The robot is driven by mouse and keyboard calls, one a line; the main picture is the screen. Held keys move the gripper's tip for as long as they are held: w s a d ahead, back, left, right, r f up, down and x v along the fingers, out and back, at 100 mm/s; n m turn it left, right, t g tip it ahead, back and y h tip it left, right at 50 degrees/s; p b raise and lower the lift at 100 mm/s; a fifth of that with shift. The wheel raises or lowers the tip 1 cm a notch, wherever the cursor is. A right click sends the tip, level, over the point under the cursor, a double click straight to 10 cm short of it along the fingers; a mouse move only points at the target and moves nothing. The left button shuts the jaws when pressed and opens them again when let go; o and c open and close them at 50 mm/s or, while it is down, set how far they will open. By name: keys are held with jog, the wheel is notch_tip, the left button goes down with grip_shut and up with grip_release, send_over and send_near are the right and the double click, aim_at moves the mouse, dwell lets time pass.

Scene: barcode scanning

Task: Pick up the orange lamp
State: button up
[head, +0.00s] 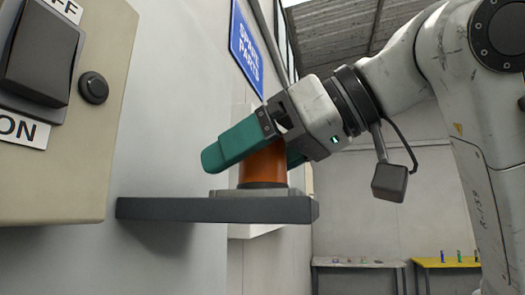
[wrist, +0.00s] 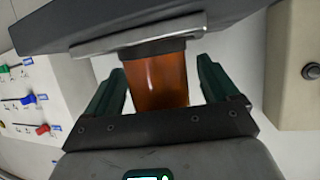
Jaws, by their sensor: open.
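The orange lamp (head: 264,166) stands upright on a grey base plate (head: 236,192) on a dark wall shelf. My gripper (head: 248,150) is at the lamp, with its green fingers reaching around it from the right. In the head view the near finger covers part of the lamp's upper body. In the wrist view the lamp (wrist: 160,79) sits between the two open fingers (wrist: 166,88), with a visible gap on each side. The lamp's top is hidden by my gripper.
The dark shelf (head: 160,209) juts from the wall under the lamp. A beige switch box (head: 75,165) with a black rocker switch is at the left, near the fingertips. A blue spare parts sign (head: 246,50) hangs behind. Tables (head: 358,264) with small items stand far back.

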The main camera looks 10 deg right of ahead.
jog(key=shift+w+a+f, duration=0.1)
jog(key=shift+a, duration=0.05)
jog(key=shift+c, duration=0.5)
jog(key=c, duration=1)
